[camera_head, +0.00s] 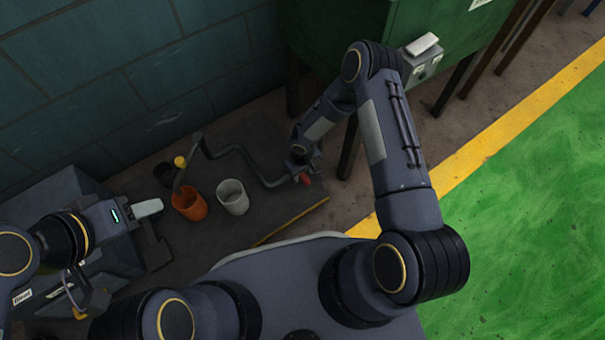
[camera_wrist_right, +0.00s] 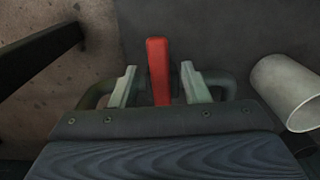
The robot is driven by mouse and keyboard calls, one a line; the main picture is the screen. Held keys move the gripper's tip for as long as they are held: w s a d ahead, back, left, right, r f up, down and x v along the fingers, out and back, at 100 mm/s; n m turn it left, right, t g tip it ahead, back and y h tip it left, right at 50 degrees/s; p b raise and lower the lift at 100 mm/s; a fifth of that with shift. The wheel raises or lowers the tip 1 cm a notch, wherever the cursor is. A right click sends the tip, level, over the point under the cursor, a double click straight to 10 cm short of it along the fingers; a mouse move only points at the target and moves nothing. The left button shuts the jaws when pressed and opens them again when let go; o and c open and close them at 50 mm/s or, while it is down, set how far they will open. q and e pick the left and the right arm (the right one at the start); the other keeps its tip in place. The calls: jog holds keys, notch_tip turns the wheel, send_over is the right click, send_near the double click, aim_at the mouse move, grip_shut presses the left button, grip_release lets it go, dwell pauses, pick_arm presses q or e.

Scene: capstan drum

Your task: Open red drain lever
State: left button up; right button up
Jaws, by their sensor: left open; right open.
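The red drain lever (camera_wrist_right: 158,70) stands out in the right wrist view, between the two fingers of my right gripper (camera_wrist_right: 159,84). A gap shows on each side of the lever, so the fingers do not appear to press on it. In the head view the lever is a small red spot (camera_head: 305,179) at the end of a grey pipe (camera_head: 245,155), right at my right gripper (camera_head: 302,168). My left gripper (camera_head: 88,303) is at the lower left, open and far from the lever. Its fingers are small and dark there.
An orange cup (camera_head: 189,204) and a white cup (camera_head: 232,198) stand on the dark platform (camera_head: 270,215) left of the lever. The white cup is also in the right wrist view (camera_wrist_right: 287,92). A green cabinet (camera_head: 460,40) on dark legs stands behind my right arm.

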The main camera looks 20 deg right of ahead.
jog(key=shift+f, duration=0.15)
jog(key=shift+c, duration=0.3)
grip_shut()
